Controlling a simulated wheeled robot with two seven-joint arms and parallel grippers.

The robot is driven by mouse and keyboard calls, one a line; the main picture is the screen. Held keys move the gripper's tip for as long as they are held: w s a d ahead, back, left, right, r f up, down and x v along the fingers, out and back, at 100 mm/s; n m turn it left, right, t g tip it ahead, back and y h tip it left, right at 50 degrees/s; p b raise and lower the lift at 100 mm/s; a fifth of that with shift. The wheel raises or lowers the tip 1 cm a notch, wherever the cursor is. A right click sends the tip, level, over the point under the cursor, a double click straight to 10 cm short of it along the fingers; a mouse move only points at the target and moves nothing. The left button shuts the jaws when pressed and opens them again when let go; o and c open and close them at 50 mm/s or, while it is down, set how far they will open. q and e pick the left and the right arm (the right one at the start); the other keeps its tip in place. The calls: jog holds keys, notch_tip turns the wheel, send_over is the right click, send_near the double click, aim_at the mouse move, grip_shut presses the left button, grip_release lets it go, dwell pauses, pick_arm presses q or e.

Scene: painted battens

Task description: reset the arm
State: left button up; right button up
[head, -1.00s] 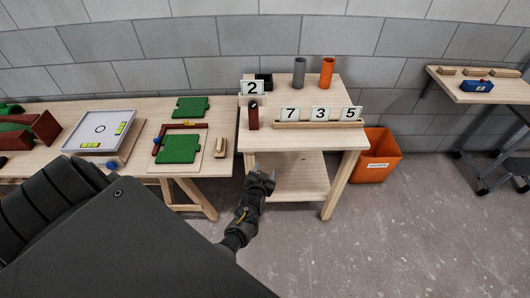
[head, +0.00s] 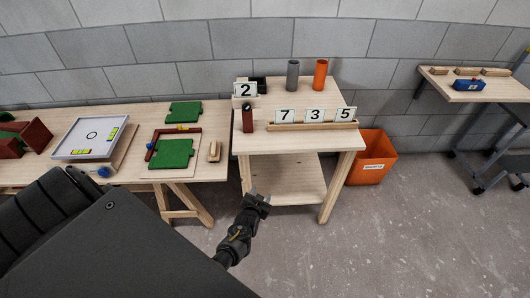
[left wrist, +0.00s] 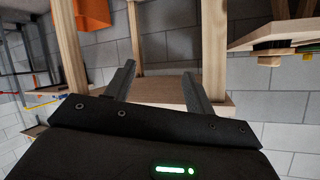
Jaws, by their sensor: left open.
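My left gripper (head: 259,198) is in front of the small wooden table, below its top and near its lower shelf. It is empty. In the left wrist view its two fingers (left wrist: 158,86) stand apart, with the table's shelf and legs behind them. My right gripper does not show in either view.
The small table (head: 300,140) bears number cards (head: 315,115) in a wooden rail, a grey tube (head: 293,74) and an orange tube (head: 320,73). An orange bin (head: 372,160) stands right of it. A long bench (head: 215,170) with green pieces stands left. The floor in front right is clear.

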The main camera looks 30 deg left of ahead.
pick_arm(q)
jog(key=s+d+f+g+h, duration=0.2)
jog(key=s+d+f, duration=0.2)
jog(key=s+f, duration=0.35)
jog(key=s+d+f+g+h, duration=0.2)
jog(key=s+d+f+g, duration=0.15)
jog(key=s+f, duration=0.45)
jog(key=s+f+m+g+b, duration=0.1)
jog(key=s+f, duration=0.3)
jog(key=s, duration=0.6)
jog(key=s+f+m+g, duration=0.1)
jog(key=s+f+g, duration=0.1)
jog(key=s, duration=0.8)
jog(key=s+f+g+b, duration=0.1)
jog(key=s+f, duration=0.4)
jog(key=s, duration=0.5)
jog(key=shift+s+f+m+g+b, duration=0.3)
jog(key=shift+f+m+g, duration=0.1)
jog(key=shift+g, duration=0.45)
